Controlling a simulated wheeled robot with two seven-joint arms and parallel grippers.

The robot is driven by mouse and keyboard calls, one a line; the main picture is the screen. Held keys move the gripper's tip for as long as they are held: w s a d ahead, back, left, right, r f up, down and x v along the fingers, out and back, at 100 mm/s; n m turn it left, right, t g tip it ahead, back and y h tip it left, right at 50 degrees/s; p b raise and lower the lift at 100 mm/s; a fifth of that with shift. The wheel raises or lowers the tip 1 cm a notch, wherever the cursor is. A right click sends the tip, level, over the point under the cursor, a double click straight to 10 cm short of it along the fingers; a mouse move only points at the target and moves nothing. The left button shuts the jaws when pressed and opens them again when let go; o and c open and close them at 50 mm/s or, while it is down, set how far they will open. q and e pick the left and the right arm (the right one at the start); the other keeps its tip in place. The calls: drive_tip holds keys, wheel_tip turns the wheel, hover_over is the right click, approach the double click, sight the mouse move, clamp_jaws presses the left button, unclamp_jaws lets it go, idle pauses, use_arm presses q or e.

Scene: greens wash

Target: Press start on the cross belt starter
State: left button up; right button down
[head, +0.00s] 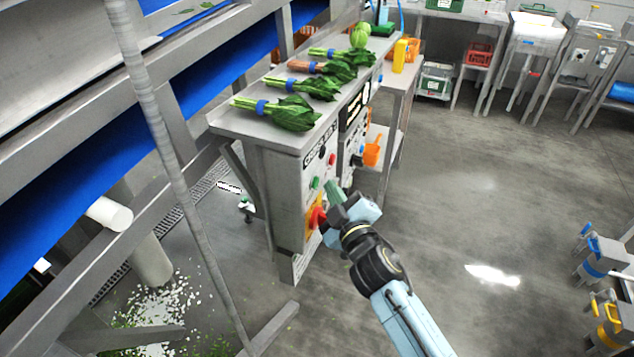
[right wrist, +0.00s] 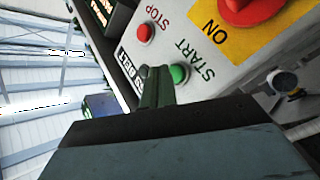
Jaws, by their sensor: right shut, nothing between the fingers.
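The cross belt starter (head: 290,185) is a grey box under the bench top, with a label at its top. Its green START button (right wrist: 179,73) is close ahead in the right wrist view and shows in the head view (head: 315,183). The red STOP button (right wrist: 145,32) is beside it. A red rotary switch (right wrist: 250,8) sits on a yellow ON plate. My right gripper (right wrist: 157,72) is shut and empty, its green fingertips at the panel right beside START; I cannot tell whether they touch it. The gripper (head: 333,190) also shows in the head view. My left gripper is not in view.
Bunches of leafy greens (head: 290,112) with blue bands lie on the bench top. A second panel and an orange jug (head: 372,152) are just beyond the starter. A grey post (head: 165,140) and blue belt frame stand at left.

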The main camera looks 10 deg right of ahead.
drive_tip(key=shift+w+a, duration=0.25)
drive_tip(key=shift+a, duration=0.15)
drive_tip(key=shift+w+a, duration=0.25)
drive_tip(key=shift+a, duration=0.1)
idle(0.8)
idle(0.4)
drive_tip(key=shift+s+d, duration=0.5)
drive_tip(key=shift+d, duration=0.2)
drive_tip(key=s+d, duration=0.1)
drive_tip(key=s+d+p, duration=0.1)
drive_tip(key=d+p, duration=0.1)
drive_tip(key=d, duration=0.1)
drive_tip(key=shift+s+d, duration=0.1)
drive_tip(key=shift+s, duration=0.3)
